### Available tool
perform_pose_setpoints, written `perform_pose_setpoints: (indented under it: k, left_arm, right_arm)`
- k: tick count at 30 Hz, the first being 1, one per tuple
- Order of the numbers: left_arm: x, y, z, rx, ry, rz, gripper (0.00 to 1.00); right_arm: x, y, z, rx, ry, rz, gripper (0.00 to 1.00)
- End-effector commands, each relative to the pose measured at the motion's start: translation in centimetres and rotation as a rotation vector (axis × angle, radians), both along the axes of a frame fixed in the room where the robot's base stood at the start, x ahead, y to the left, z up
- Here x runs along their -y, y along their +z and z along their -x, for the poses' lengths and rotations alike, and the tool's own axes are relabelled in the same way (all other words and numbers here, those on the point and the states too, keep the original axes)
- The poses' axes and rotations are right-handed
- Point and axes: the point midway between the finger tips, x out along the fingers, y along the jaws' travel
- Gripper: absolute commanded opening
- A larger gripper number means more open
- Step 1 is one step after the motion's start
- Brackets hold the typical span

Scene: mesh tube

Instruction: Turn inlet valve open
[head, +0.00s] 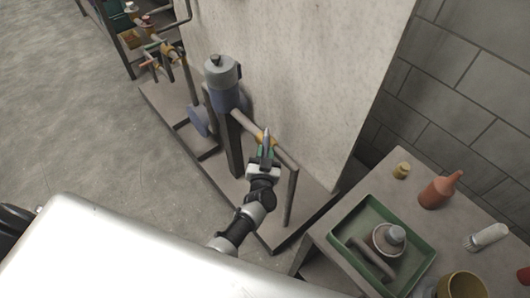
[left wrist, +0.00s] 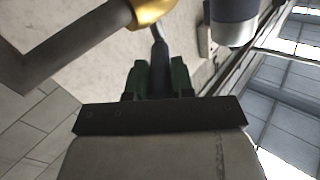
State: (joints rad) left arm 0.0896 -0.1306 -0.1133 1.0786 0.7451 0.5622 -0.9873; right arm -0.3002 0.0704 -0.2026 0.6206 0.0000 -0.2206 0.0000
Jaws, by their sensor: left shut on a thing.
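The inlet valve has a brass-coloured body (head: 261,137) on a horizontal pipe (head: 282,154) that runs from the pump. The brass body also shows at the top of the left wrist view (left wrist: 152,11). Its grey lever (left wrist: 158,50) points from the body down between my fingers. My left gripper (head: 266,155) is at the valve with its green fingers shut on the lever. The fingers also show in the left wrist view (left wrist: 160,80) and hide the lever's end. My right gripper is not in view.
A grey-blue pump (head: 224,85) stands left of the valve. A pale panel (head: 305,75) rises behind the pipe. The floor at left is mostly open.

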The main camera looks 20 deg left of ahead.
Motion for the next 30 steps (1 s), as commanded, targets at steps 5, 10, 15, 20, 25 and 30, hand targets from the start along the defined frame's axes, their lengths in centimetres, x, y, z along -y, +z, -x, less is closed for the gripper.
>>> perform_pose_setpoints:
  k: [5, 10, 15, 20, 25, 30]
  left_arm:
    - [0.1, 0.0, 0.0, 0.0, -0.001, 0.003, 0.0]
    - [0.1, 0.0, 0.0, -0.001, -0.001, 0.002, 0.31]
    - [0.0, 0.0, 0.0, -0.001, -0.001, 0.002, 0.48]
    - [0.0, 0.0, 0.0, 0.0, 0.0, 0.001, 0.48]
    - [0.2, 0.2, 0.8, -0.002, 0.0, 0.0, 0.48]
    - [1.0, 0.4, 3.8, -0.004, 0.0, 0.001, 0.48]
  right_arm:
    - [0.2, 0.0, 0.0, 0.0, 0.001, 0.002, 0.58]
    - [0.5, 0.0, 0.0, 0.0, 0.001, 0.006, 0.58]
    - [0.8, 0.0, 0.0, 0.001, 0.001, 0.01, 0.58]
    - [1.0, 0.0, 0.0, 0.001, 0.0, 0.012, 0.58]
    - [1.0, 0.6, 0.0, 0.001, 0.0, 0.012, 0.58]
    - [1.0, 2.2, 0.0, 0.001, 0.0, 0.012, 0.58]
